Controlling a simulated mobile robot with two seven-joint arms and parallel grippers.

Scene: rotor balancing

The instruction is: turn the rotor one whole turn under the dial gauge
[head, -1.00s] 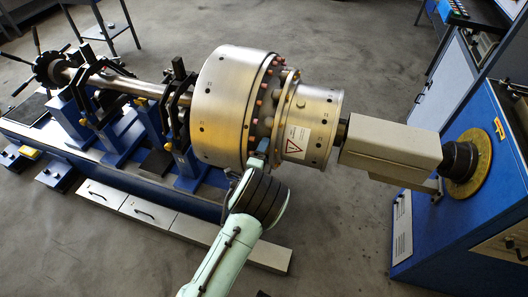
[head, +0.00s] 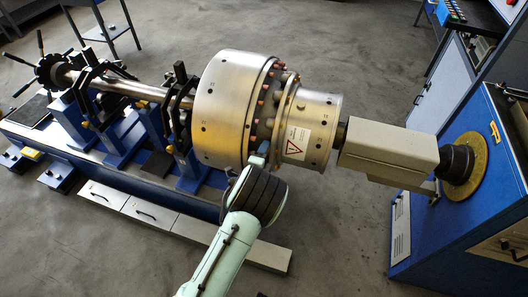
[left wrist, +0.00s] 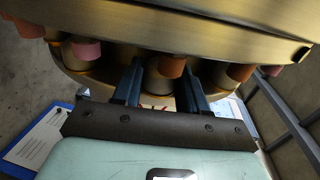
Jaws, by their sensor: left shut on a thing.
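The rotor (head: 222,105) is a large silver drum with a ring of copper-tipped studs and a smaller hub (head: 318,115) on its right. The hub bears a white warning label (head: 297,143). My left gripper (head: 263,147) reaches up from below to the stud ring, on the near side of the rotor. In the left wrist view its two blue fingers stand either side of a stud with a copper-coloured tip (left wrist: 172,67), and it is shut on that stud. The stud's lower part is partly hidden. I cannot make out the dial gauge. My right gripper is not in view.
The shaft (head: 135,86) runs left through black-clamped blue supports to a spoked handwheel (head: 52,70). A grey drive housing (head: 390,148) joins the hub to a blue cabinet (head: 455,215) at right. Grey drawers (head: 147,212) line the bed's front. Open floor lies at lower left.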

